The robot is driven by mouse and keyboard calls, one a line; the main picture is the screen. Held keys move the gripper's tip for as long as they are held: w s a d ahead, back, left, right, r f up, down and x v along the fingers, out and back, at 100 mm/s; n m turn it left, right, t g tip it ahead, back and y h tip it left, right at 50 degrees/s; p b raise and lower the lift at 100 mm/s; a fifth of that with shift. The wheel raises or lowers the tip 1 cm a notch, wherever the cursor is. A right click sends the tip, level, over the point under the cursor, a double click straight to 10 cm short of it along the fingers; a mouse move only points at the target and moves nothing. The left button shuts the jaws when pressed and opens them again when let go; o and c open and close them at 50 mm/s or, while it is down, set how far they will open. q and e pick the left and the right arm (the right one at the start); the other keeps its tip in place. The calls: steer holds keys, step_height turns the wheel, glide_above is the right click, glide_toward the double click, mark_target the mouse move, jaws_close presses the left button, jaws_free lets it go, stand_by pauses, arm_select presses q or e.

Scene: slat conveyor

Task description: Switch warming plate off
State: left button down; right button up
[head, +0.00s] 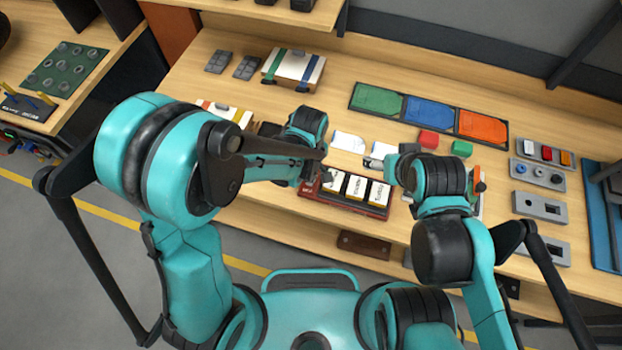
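I cannot pick out a warming plate with certainty in the head view. A red box (376,208) with several white labelled faces lies near the bench's front edge. My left gripper (318,178) is at the left end of this box, mostly hidden by my own arm. My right gripper (384,163) is just behind the box, largely covered by its wrist. Whether either gripper is open or touching anything cannot be made out.
Two more grey panels (526,207) (523,243) lie in front of those. A tray with green, blue and orange sections (405,108) lies behind. Red (428,139) and green (462,149) blocks sit near my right wrist. A strapped white box (293,68) stands back left.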

arm_select(q)
steer(key=shift+f, duration=0.25)
steer(key=shift+r, duration=0.2)
steer(key=shift+r+p, duration=2.4)
steer(key=shift+r, duration=1.05)
steer(key=shift+f, duration=0.1)
